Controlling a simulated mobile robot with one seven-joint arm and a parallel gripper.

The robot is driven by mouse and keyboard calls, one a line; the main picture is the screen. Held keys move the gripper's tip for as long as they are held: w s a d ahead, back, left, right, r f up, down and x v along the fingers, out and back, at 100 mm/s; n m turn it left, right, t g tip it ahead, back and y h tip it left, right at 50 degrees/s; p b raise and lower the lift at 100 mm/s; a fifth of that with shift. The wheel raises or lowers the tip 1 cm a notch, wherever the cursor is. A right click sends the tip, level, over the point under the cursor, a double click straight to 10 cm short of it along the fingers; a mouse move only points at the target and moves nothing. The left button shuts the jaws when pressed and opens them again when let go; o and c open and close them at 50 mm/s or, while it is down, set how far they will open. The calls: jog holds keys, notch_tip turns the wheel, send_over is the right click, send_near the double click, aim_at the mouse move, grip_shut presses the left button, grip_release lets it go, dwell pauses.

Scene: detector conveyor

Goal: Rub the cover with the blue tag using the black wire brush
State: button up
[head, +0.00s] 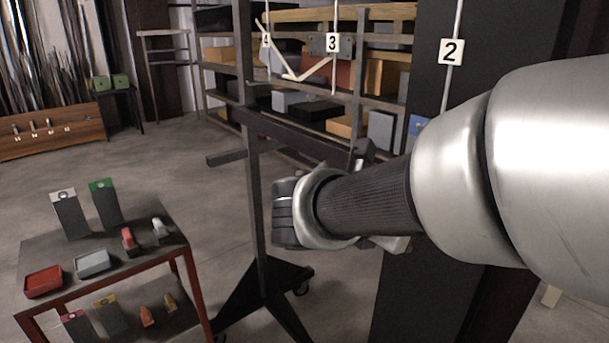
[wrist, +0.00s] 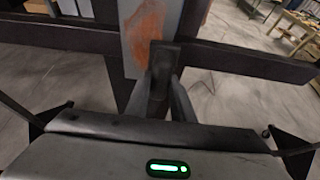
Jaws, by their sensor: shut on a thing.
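My gripper (wrist: 166,98) shows from behind in the wrist view, its fingers shut on a dark, narrow tool that looks like the black wire brush (wrist: 162,58). The brush's bristles cannot be made out. Just beyond it is a grey upright cover (wrist: 174,18) with an orange rusty patch, in front of or on a dark crossbar. The brush overlaps the cover's lower part; I cannot tell whether they touch. No blue tag is visible on this cover.
A dark wheeled stand (head: 251,190) with crossbars is close by my arm. A red-framed cart (head: 130,258) at lower left holds tagged plates, small trays and brush-like tools. Shelves (head: 345,130) with boxes stand behind. Open floor (head: 190,150) lies at left.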

jog(key=shift+d+r, duration=0.1)
jog(key=shift+r, duration=0.4)
jog(key=shift+w+a+r+p, duration=1.05)
jog(key=shift+w+a+p, duration=1)
jog(key=shift+w, duration=1.1)
jog(key=shift+s+d+f, duration=0.1)
jog(key=shift+s+d, duration=0.6)
jog(key=shift+s, duration=0.35)
jog(key=shift+s+d+f, duration=0.1)
jog(key=shift+s+d, duration=0.65)
jog(key=shift+s, duration=0.3)
jog(key=shift+s+d, duration=0.7)
jog(key=shift+s, duration=0.35)
jog(key=shift+r+p, duration=0.5)
jog(key=shift+r, duration=0.45)
jog(key=w+a, duration=0.4)
jog(key=w, duration=0.2)
jog(key=shift+w+a, duration=0.15)
jog(key=shift+a, duration=0.15)
jog(key=shift+a+r, duration=0.1)
jog(key=shift+s+a+r, duration=0.1)
jog(key=shift+s+a, duration=0.8)
jog(key=shift+a, duration=0.3)
jog(key=shift+s+a, duration=0.9)
jog(key=shift+a, duration=0.25)
